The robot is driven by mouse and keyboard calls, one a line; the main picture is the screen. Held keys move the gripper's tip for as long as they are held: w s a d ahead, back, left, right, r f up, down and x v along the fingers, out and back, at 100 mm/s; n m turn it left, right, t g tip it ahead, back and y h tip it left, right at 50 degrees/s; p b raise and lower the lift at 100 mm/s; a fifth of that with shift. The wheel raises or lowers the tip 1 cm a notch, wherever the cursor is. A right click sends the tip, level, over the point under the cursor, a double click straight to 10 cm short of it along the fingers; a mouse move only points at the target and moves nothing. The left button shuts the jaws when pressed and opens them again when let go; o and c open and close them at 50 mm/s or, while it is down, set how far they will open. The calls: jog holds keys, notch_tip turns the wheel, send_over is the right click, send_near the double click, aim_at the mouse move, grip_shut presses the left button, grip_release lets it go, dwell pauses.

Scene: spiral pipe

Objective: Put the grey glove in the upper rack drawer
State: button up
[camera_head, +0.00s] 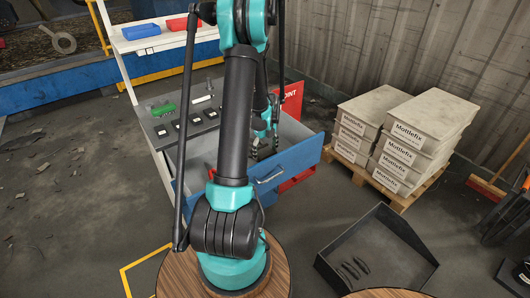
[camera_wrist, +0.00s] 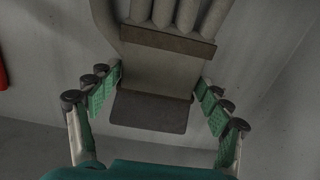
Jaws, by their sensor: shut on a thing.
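The grey glove (camera_wrist: 165,70) fills the middle of the wrist view, its fingers pointing to the top and its darker cuff edge towards me. My gripper (camera_wrist: 157,97) has its green pads on both sides of the glove's cuff and is shut on it. In the head view my gripper (camera_head: 265,138) is over or inside the open upper rack drawer (camera_head: 290,162), which has a blue front with a handle. My arm hides part of the drawer there, and I cannot make out the glove. Pale grey surfaces surround the glove in the wrist view; I cannot tell whether it touches them.
The rack has a dark worktop (camera_head: 158,128) with small items and a white shelf (camera_head: 128,42) with a blue bin (camera_head: 141,31) and a red bin (camera_head: 183,24). A pallet of Mottlefix boxes (camera_head: 408,130) stands right. A dark open tray (camera_head: 375,250) lies front right.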

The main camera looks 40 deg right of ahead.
aim_at(265, 153)
jog(key=o, duration=1.2)
jog(key=shift+f, duration=0.1)
notch_tip(265, 153, up, 12)
jog(key=shift+r, duration=0.15)
jog(key=w+a+r+n+t, duration=0.1)
jog(key=a+r+n, duration=0.1)
jog(key=a+n, duration=0.85)
jog(key=w+a+r+n+t, duration=0.1)
jog(key=w+a+r+n, duration=0.1)
jog(key=a+n, duration=0.9)
jog(key=s+a+n, duration=0.3)
jog(key=a+n, duration=0.2)
jog(key=a, duration=0.1)
jog(key=s+a+f+n+t, duration=0.1)
jog(key=s+a+n, duration=0.1)
jog(key=a+n, duration=0.3)
jog(key=s+a+f+n+t, duration=0.1)
jog(key=s+a+n, duration=0.2)
jog(key=a, duration=0.6)
jog(key=shift+s+f+n, duration=0.15)
jog(key=shift+s+n, duration=0.05)
jog(key=shift+n, duration=0.5)
jog(key=shift+s+f+n, duration=0.1)
jog(key=shift+s+n, duration=0.05)
jog(key=shift+n, duration=0.5)
